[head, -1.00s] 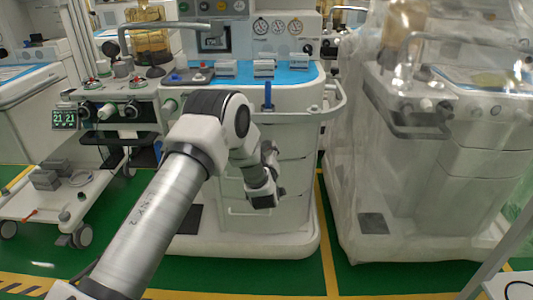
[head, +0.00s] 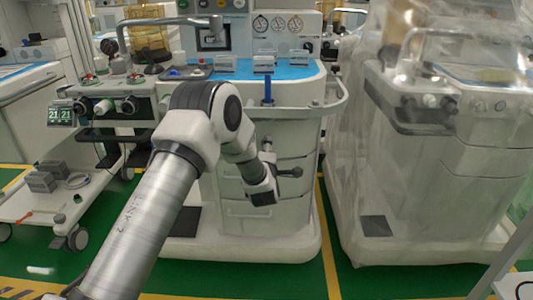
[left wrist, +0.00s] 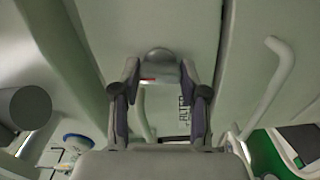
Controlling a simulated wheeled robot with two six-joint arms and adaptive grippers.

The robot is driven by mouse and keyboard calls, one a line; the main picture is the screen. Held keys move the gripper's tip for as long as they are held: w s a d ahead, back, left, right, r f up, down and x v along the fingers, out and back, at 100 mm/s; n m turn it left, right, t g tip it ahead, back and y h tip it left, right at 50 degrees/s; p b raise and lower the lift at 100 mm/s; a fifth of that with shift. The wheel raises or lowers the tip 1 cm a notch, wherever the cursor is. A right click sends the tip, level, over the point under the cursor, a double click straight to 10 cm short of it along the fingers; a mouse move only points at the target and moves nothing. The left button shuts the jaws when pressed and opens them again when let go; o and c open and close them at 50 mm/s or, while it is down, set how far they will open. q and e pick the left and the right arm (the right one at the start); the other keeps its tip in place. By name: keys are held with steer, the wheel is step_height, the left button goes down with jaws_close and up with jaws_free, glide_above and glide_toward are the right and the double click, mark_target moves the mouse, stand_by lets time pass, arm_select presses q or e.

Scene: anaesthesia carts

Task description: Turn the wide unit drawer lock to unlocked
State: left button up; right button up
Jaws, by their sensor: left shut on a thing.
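The wide unit (head: 292,113) is the white cart with a blue top in the middle of the head view. Its drawer fronts (head: 297,203) face me. My left gripper (head: 268,185) is at the drawer fronts, and its arm hides part of them. In the left wrist view, my left gripper (left wrist: 160,80) has a finger on each side of a grey rounded lock knob (left wrist: 158,58) and is shut on it. A small red mark shows on the knob below its rounded top. The lock is hidden in the head view. My right gripper is not in view.
A drawer handle (left wrist: 272,88) stands out to the right in the left wrist view. A cart under clear plastic (head: 440,170) stands close on the right. A low trolley (head: 55,190) with grey blocks stands on the left. Green floor lies between the carts.

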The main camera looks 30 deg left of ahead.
arm_select(q)
steer(key=shift+n+b, duration=0.35)
steer(key=shift+n, duration=0.55)
steer(key=o, duration=1.1)
steer(key=shift+o, duration=0.2)
steer(key=v, duration=1.2)
steer(key=shift+f, duration=0.1)
